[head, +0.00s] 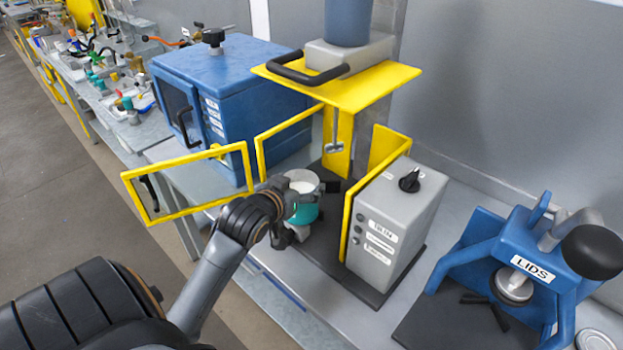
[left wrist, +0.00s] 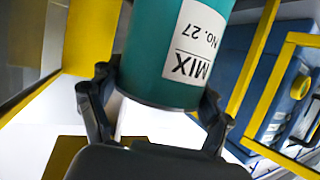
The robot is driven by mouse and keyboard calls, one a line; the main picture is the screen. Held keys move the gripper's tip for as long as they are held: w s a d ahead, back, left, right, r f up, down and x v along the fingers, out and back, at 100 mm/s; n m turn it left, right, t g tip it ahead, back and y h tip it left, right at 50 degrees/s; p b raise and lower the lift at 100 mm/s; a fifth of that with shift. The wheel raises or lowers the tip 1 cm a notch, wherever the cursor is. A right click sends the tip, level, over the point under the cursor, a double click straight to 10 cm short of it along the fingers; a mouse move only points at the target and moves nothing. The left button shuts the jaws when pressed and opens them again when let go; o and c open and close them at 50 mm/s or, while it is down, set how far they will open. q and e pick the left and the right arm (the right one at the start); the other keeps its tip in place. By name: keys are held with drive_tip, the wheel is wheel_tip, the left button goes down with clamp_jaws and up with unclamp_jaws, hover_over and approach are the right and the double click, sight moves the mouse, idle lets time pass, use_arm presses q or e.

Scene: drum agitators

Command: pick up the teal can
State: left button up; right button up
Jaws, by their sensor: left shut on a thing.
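The teal can (head: 304,212) has a pale top or contents and stands roughly upright at the front of the agitator with the yellow guard. In the left wrist view the teal can (left wrist: 160,60) fills the upper middle, with a white label reading "MIX No. 27". My left gripper (head: 290,215) is shut on the can, with a finger on each side of it in the left wrist view (left wrist: 157,105). The can's lower end is partly hidden by the gripper in the head view, so I cannot tell whether it touches the surface. My right gripper is not in view.
The agitator's grey control box (head: 395,215) stands right of the can, with yellow guard panels around. An open yellow gate (head: 190,182) juts out left. A blue cabinet (head: 235,95) stands behind. A blue LIDS press (head: 530,260) is at right.

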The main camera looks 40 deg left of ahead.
use_arm(q)
drive_tip(key=s+b, duration=0.1)
drive_tip(key=s, duration=0.6)
drive_tip(key=shift+s+a+b, duration=0.3)
drive_tip(key=shift+s+b, duration=0.05)
drive_tip(key=shift+s, duration=0.1)
